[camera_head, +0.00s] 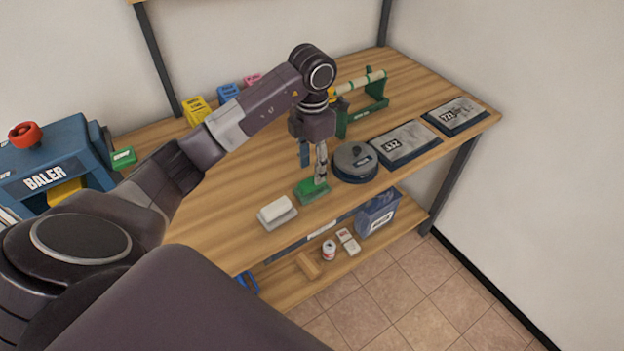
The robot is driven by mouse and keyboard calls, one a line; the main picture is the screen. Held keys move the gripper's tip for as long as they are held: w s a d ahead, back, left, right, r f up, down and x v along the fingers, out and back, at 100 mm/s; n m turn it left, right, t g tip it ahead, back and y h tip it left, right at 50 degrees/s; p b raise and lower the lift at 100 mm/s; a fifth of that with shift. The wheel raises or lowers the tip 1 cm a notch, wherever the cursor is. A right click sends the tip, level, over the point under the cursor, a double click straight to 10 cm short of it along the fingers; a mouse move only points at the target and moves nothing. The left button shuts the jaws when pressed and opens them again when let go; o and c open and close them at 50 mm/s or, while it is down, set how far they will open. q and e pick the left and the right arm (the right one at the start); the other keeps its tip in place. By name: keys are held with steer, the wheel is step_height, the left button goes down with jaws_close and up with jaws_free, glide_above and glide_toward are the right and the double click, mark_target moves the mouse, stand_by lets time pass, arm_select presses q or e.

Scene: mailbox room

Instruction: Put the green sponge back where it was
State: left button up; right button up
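The green sponge (310,193) is a flat green block low over the wooden table, near its front edge. My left gripper (320,178) points down from above, with its fingertip at the sponge's back right part. The picture is too small to tell whether the fingers are closed on the sponge or only beside it. Whether the sponge rests on the wood or on something under it is also unclear. My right gripper is not in view.
A white block on a grey dish (279,222) sits left of the sponge. A round dark scale-like device (355,162) stands close to its right, then two flat scales (405,146). A green roll holder (365,110) is behind. The blue baler (62,165) is at left.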

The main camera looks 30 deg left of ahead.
mark_target(312, 179)
arm_select(q)
step_height(312, 179, up, 7)
stand_by(0.3)
steer(key=shift+s+f, duration=0.1)
steer(key=shift+f, duration=0.05)
stand_by(0.4)
